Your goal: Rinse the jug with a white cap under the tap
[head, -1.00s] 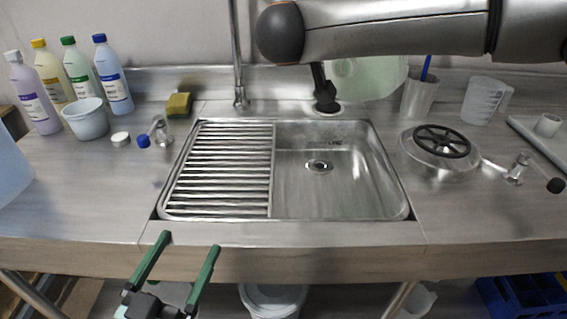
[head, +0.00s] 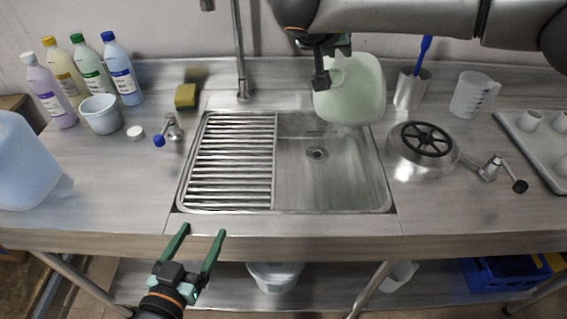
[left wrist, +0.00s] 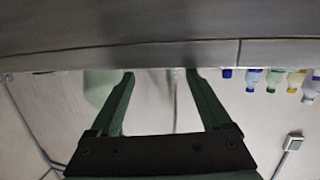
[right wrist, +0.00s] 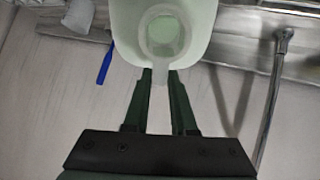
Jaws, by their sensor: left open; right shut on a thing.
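A pale green translucent jug (head: 355,95) is in the air over the back right edge of the sink (head: 340,185). Its open-looking mouth and neck (right wrist: 163,38) face the right wrist camera; I see no cap on it. My right gripper (head: 322,72) is shut on the jug by its handle; its fingers also show in the right wrist view (right wrist: 162,75). A loose white cap (head: 135,132) lies on the counter at left. The tap's upright pipe (head: 239,55) stands behind the sink. My left gripper (head: 203,232) is open and empty before the counter's front edge.
A pale blue jug (head: 22,165) stands at far left. Several bottles (head: 88,70), a small bucket (head: 101,114), a sponge (head: 186,96) and a blue-tipped valve (head: 170,130) are left of the sink.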

